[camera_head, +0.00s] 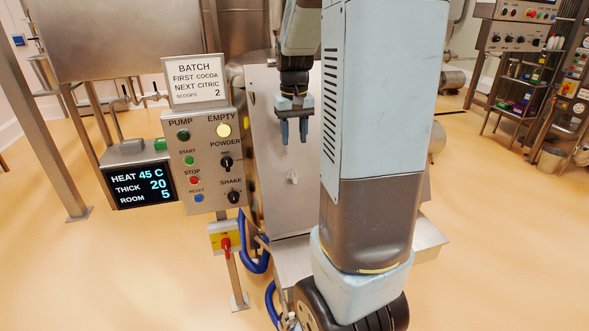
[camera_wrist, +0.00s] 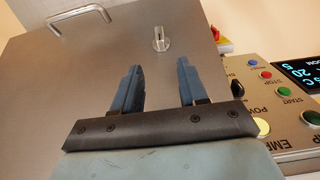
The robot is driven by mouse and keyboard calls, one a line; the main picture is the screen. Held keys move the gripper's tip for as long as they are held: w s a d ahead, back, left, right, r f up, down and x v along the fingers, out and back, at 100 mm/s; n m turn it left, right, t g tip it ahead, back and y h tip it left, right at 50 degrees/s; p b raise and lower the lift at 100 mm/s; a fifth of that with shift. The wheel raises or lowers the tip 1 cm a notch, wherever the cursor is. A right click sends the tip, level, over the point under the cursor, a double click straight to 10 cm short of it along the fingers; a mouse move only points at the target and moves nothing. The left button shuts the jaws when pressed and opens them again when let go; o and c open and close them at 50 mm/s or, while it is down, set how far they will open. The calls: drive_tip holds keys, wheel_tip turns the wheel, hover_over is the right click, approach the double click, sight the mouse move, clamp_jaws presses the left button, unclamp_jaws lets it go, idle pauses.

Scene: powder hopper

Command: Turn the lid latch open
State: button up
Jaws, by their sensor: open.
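The lid latch (camera_head: 292,177) is a small light metal knob on the sloped steel lid (camera_head: 270,140). In the wrist view the latch (camera_wrist: 161,40) sits on the lid (camera_wrist: 60,80) beyond my fingertips, roughly between them. My gripper (camera_head: 293,142) is open and empty, with two blue-grey fingers, and appears above the latch in the head view. In the wrist view my gripper (camera_wrist: 160,68) points toward the latch and is apart from it. A bar handle (camera_wrist: 79,18) is on the lid at upper left. My arm hides the lid's right side in the head view.
A control panel (camera_head: 204,155) with knobs and buttons stands left of the lid, with a batch sign (camera_head: 195,80) above it and a display (camera_head: 140,185) beside it. A red switch on a yellow plate (camera_head: 224,237) is below. Blue hoses (camera_head: 254,262) hang near the base.

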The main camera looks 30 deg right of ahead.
sight(294, 171)
wheel_tip(294, 171, down, 11)
idle(0.4)
clamp_jaws()
idle(0.4)
